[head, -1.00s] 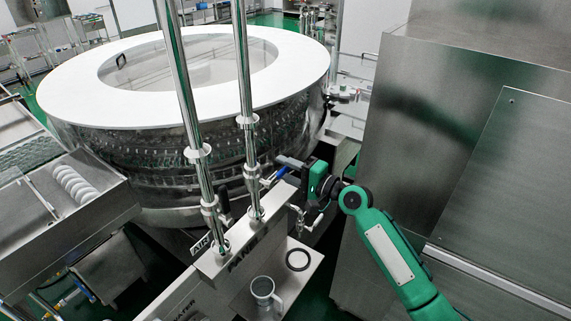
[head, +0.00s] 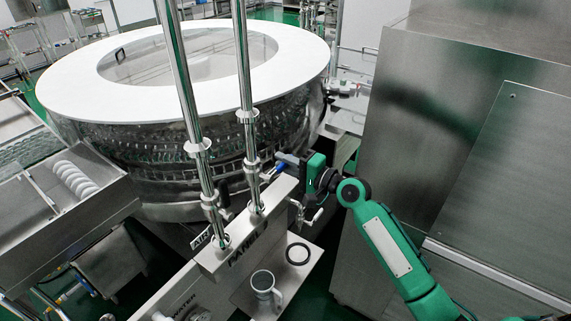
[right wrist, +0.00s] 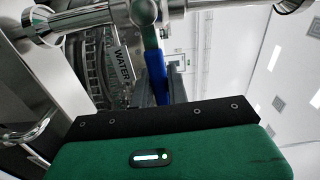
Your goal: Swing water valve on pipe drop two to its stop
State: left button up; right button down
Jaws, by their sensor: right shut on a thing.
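The blue valve handle (head: 278,168) sticks out to the right beside the right-hand steel pipe (head: 247,90) in the head view. It also shows in the right wrist view (right wrist: 156,72), below a steel pipe fitting (right wrist: 143,10) and beside a WATER label (right wrist: 122,64). My right gripper (head: 287,160) is shut on the blue handle, with its dark fingers on either side of it. The fingertips and the handle's far end are partly hidden. My left gripper is not in view.
A left-hand steel pipe (head: 182,80) stands close by. Behind is the large round washer with a white ring top (head: 75,85). A steel cabinet (head: 440,130) stands close to the right of my arm. A grey jug (head: 264,288) and a black ring (head: 298,254) are on the lower shelf.

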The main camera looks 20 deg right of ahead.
aim_at(255, 151)
jog(key=r+n+b, duration=0.1)
jog(key=n, duration=0.1)
jog(key=shift+a+r+n, duration=0.1)
jog(key=shift+r+n, duration=0.1)
jog(key=shift+n, duration=0.2)
jog(key=shift+s+a+r+n+b, duration=0.2)
jog(key=shift+r+n+b, duration=0.3)
jog(key=shift+n, duration=0.4)
jog(key=n, duration=0.1)
jog(key=r+n, duration=0.1)
jog(key=shift+s+a+r+n, duration=0.25)
jog(key=shift+a+r+n, duration=0.05)
jog(key=shift+n, duration=0.1)
jog(key=shift+s+a+r+n+b, duration=0.25)
jog(key=shift+a+r+n+b, duration=0.1)
jog(key=shift+n, duration=0.45)
jog(key=n, duration=0.2)
jog(key=s+a+r+n, duration=0.1)
jog(key=shift+s+a+r+n, duration=0.1)
jog(key=shift+a+r+n, duration=0.1)
jog(key=shift+n, duration=0.2)
jog(key=n, duration=0.1)
jog(key=s+a+n, duration=0.1)
jog(key=n, duration=0.1)
jog(key=shift+a+r, duration=0.2)
jog(key=shift+s+a+n, duration=0.35)
jog(key=shift+a+n, duration=0.1)
jog(key=shift+n, duration=0.45)
jog(key=c, duration=1.4)
grip_release()
